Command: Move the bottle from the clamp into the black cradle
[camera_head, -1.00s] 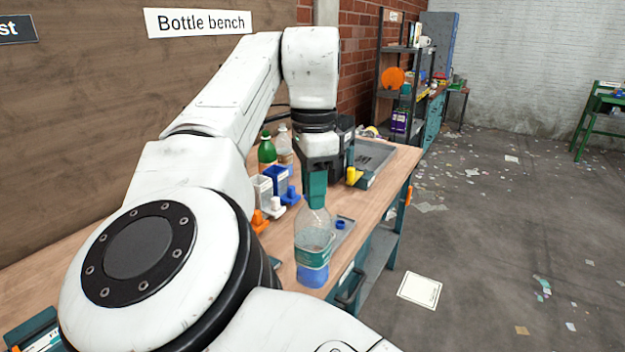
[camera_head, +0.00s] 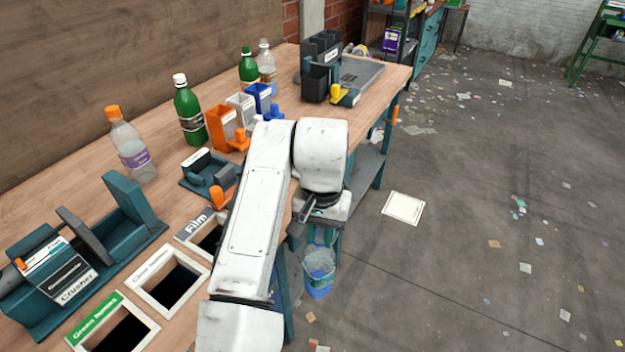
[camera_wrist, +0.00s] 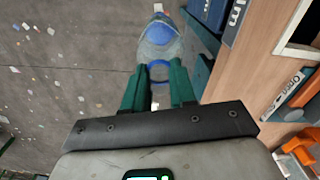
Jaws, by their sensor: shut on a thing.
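My gripper (camera_head: 322,236) is shut on the neck of a clear plastic bottle (camera_head: 319,273) with a blue lower part. The bottle hangs roughly upright beyond the bench's front edge, clear of the bench. In the wrist view the two green fingers (camera_wrist: 157,82) close around the bottle (camera_wrist: 159,42), with a blue ring at its neck. A dark teal holder (camera_head: 208,174) with a black part lies on the bench left of my arm. A black box-like holder (camera_head: 320,55) stands at the back. I cannot tell which thing is the black cradle or the clamp.
A crusher (camera_head: 65,290) stands at the left, beside framed openings (camera_head: 165,285). An orange-capped bottle (camera_head: 130,150), green bottles (camera_head: 188,115) and orange, white and blue bins (camera_head: 228,125) line the bench (camera_head: 75,165). Open floor (camera_head: 470,230) lies to the right.

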